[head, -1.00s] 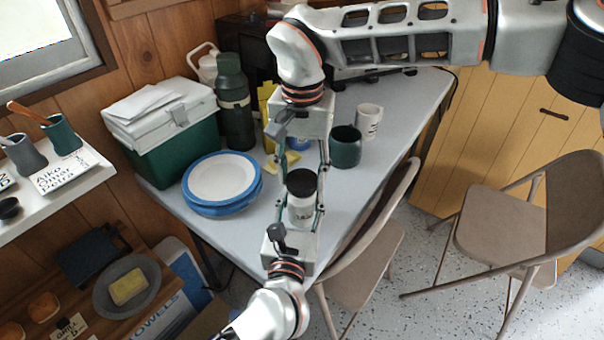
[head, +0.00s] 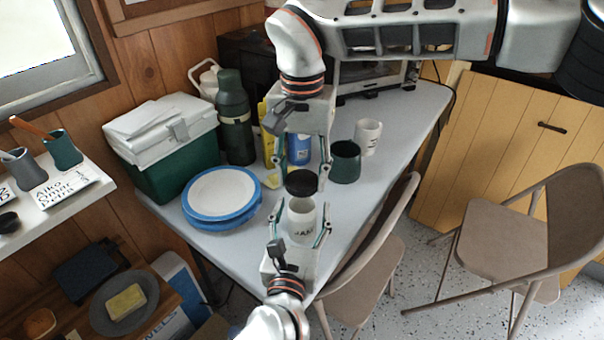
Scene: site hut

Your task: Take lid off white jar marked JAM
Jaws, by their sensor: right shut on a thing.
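The white jar marked JAM (head: 303,222) stands upright near the front of the grey table. Its black lid (head: 301,184) is above the jar's top, and the lid hides part of the jar's mouth. My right gripper (head: 302,172) reaches down from above and is shut on the lid. My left gripper (head: 304,215) comes from below in the picture. Its fingers are spread on either side of the jar, with gaps between them and the jar.
A dark green mug (head: 346,163) and a white mug (head: 367,137) stand behind the jar. Blue-rimmed plates (head: 222,197) and a green cool box (head: 172,165) are to the left. A folding chair (head: 372,262) stands close to the table's right edge (head: 388,185).

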